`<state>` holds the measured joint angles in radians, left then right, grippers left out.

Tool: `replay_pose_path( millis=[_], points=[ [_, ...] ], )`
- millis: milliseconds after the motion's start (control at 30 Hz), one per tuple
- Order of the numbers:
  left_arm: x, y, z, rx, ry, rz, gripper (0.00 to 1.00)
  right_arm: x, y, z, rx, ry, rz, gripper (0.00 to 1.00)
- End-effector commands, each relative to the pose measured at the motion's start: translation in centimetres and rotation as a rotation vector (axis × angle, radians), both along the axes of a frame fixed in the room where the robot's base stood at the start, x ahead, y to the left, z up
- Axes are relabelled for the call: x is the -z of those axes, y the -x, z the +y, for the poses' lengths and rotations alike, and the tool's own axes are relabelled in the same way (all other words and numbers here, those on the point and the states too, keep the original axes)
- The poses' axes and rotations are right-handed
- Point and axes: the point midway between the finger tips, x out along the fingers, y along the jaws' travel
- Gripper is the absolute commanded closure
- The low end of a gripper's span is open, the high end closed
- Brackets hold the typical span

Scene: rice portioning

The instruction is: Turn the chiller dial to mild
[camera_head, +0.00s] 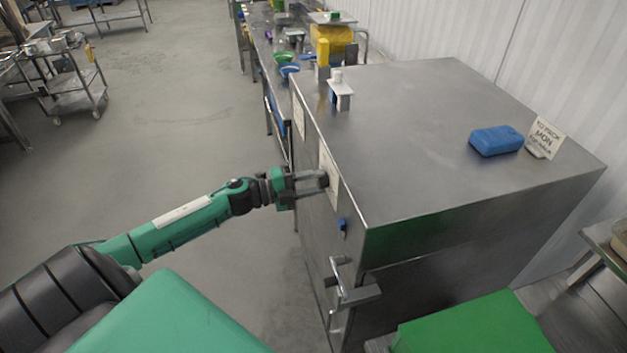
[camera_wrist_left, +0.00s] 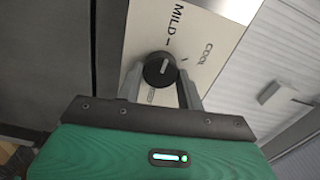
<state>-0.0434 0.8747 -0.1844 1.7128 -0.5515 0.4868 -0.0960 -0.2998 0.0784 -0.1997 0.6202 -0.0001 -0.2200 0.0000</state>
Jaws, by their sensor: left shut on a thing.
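The chiller (camera_head: 430,130) is a large steel cabinet in the head view, with a white dial plate (camera_head: 329,165) on its left-facing side. The black round dial (camera_wrist_left: 160,69) shows in the left wrist view on the white plate, with a short white mark on its face. The words MILD and COOL are printed around it; a third label below is mostly hidden. The mark runs roughly up toward the MILD side, but I cannot tell its exact setting. My left gripper (camera_head: 321,180) is shut on the dial, a finger on each side. My right gripper is not in view.
A door handle (camera_head: 345,285) sticks out low on the chiller's front, below a small blue part (camera_head: 342,224). A blue container (camera_head: 496,140) and a printed sign (camera_head: 546,138) stand on top. A long bench with bowls is behind.

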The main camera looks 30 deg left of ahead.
Motion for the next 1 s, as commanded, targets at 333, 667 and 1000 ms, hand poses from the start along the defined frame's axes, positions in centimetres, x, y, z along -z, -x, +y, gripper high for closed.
replay_pose_path(
  millis=[333,667,1000],
  points=[
    [0.00,-0.03,0.08,-0.002,0.054,0.048,0.85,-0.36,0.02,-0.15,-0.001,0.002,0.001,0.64],
    [0.03,-0.03,0.06,-0.002,0.058,0.050,0.85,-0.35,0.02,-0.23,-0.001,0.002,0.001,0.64],
    [0.00,-0.01,0.03,-0.001,0.056,0.048,0.41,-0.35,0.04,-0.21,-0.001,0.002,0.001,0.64]
  ],
)
